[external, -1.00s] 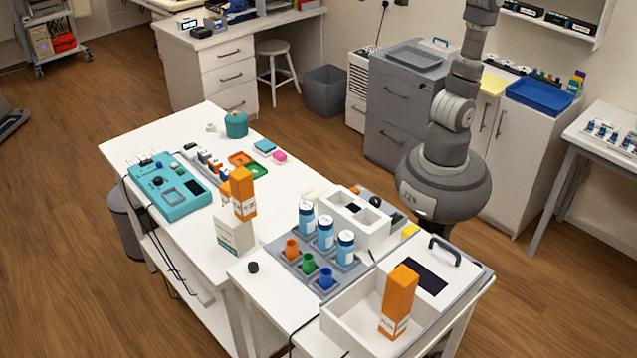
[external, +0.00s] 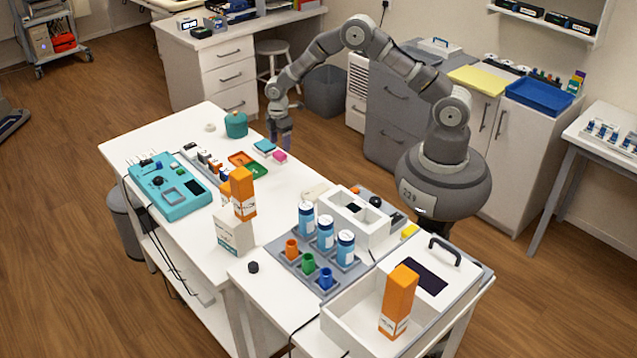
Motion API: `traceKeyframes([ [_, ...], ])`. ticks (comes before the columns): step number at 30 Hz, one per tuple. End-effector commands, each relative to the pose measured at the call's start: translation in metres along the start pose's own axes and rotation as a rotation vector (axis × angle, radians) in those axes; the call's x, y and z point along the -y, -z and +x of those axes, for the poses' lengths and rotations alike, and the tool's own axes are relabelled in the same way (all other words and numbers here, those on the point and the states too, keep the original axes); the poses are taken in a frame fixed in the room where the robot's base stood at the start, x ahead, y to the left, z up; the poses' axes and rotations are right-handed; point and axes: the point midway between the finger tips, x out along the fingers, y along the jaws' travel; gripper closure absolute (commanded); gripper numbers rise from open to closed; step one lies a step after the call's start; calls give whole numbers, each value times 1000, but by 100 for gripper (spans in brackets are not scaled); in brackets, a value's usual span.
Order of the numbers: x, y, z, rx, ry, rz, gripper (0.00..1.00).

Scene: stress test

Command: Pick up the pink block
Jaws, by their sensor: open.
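The pink block (external: 280,156) lies on the right edge of the white table (external: 284,193). A teal block (external: 264,146) lies just behind it to the left. My gripper (external: 283,148) points down at the table's right edge, close to the pink block and apparently just behind it. It is open with nothing seen in it. The fingertips are small and partly hard to make out, so I cannot tell their exact height or distance from the block.
Orange and green trays (external: 247,165) lie left of the pink block. A teal round container (external: 236,125) stands behind.

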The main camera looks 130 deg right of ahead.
Motion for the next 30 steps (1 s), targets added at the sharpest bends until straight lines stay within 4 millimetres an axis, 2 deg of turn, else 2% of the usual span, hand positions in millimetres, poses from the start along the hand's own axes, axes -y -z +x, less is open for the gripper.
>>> traceKeyframes([
  [12, -3, 2, 59, 0, -1, 1, 34],
  [19, -3, 3, 60, -1, -2, 1, 34],
  [20, -3, 3, 60, -1, -2, 1, 39],
  [24, -3, 3, 60, -1, -3, 1, 71],
  [30, -3, 3, 60, -1, -3, 1, 72],
])
